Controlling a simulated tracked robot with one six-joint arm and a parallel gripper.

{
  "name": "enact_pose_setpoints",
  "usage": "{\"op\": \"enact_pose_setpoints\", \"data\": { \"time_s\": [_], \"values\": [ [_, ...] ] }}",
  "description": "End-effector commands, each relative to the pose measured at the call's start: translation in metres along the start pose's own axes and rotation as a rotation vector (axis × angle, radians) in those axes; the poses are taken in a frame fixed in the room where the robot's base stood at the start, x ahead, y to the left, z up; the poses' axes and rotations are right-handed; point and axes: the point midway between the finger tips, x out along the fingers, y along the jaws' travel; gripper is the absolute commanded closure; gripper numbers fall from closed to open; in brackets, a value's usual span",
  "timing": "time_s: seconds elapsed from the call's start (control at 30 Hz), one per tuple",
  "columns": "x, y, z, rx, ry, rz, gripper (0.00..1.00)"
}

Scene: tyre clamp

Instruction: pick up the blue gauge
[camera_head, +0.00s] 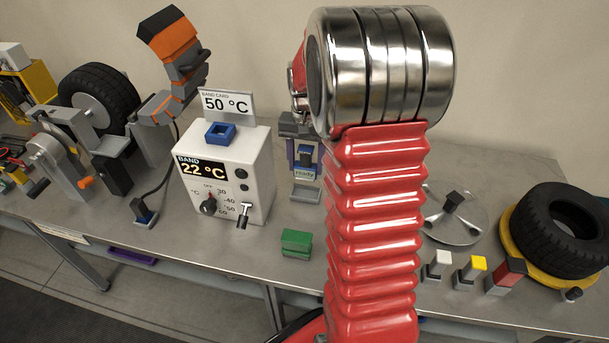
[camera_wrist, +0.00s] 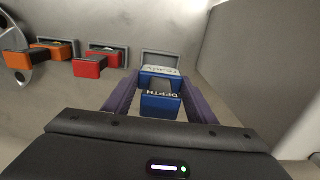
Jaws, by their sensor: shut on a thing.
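The blue gauge (camera_wrist: 160,104) is between the purple fingers of my gripper (camera_wrist: 160,88) in the wrist view. Its dark end reads "DEPTH", and a pale label shows on its far part. My gripper is shut on it. In the head view the blue gauge (camera_head: 304,155) shows above a grey holder (camera_head: 305,193), with a "ready" label just below it. My gripper (camera_head: 303,148) is partly hidden behind my red arm there. I cannot tell whether the gauge still touches its holder.
A white band box (camera_head: 224,170) stands close to the left, with a blue block (camera_head: 220,133) on top. A green block (camera_head: 296,244) lies in front. A tyre (camera_head: 553,230) is at the right. The wrist view shows an orange block (camera_wrist: 52,56) and a red block (camera_wrist: 92,65) to the left.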

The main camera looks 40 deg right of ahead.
Motion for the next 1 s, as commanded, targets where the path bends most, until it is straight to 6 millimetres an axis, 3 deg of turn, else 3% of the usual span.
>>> {"op": "enact_pose_setpoints", "data": {
  "time_s": [0.2,0.73,0.77,1.0],
  "values": [
    [-0.021,0.0,0.0,0.0,0.0,0.0,0.75],
    [-0.022,0.0,0.0,0.0,-0.001,0.0,0.75],
    [-0.022,0.0,0.0,0.0,-0.001,0.0,0.5],
    [-0.022,0.0,0.0,0.0,-0.001,0.0,0.67]
  ]
}}
